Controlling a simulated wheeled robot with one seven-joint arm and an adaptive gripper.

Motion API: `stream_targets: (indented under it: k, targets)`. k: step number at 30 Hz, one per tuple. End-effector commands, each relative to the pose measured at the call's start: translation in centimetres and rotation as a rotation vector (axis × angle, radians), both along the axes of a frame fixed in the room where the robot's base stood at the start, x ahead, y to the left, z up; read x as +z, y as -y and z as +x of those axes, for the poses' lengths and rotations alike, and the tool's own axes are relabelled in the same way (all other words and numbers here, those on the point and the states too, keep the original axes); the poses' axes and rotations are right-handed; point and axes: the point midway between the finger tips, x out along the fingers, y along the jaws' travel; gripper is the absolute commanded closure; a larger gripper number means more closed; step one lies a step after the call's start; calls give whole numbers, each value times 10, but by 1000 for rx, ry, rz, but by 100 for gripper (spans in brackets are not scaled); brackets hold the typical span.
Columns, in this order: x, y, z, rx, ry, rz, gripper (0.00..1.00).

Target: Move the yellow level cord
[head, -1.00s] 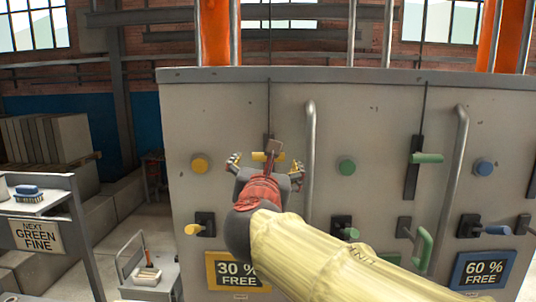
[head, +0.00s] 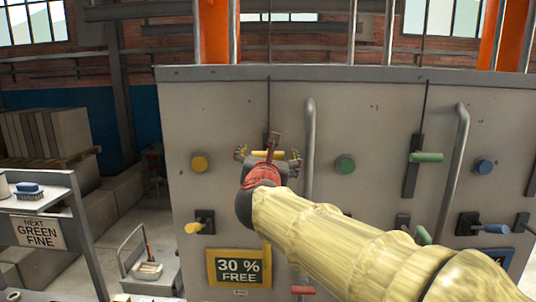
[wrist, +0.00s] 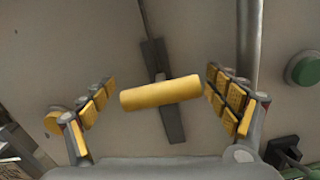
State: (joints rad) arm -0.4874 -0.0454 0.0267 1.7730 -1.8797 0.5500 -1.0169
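The yellow level cord shows as a yellow bar handle (head: 269,154) on a dark vertical slot plate on the grey panel, with a thin dark cord line running up from it. In the wrist view the yellow handle (wrist: 161,93) lies slightly tilted across the dark plate. My gripper (head: 267,157) is in front of it. In the wrist view its yellow-padded fingers stand wide apart, one on each side of the handle. The right finger is close to the handle's right end; I cannot tell whether it touches. A clear gap shows on the left.
The grey panel (head: 225,120) also carries a yellow knob (head: 199,163), a green knob (head: 345,164), a green slider handle (head: 426,157) and a tall grey grab bar (head: 309,150). A yellow 30 % sign (head: 239,268) is below. A shelf cart (head: 60,232) stands at the left.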

Motion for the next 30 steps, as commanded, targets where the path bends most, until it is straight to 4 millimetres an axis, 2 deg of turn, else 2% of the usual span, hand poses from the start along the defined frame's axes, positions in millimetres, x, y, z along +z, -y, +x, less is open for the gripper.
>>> stream_targets:
  k: [30]
  targets:
    - [1,0,0,1,1,0,72]
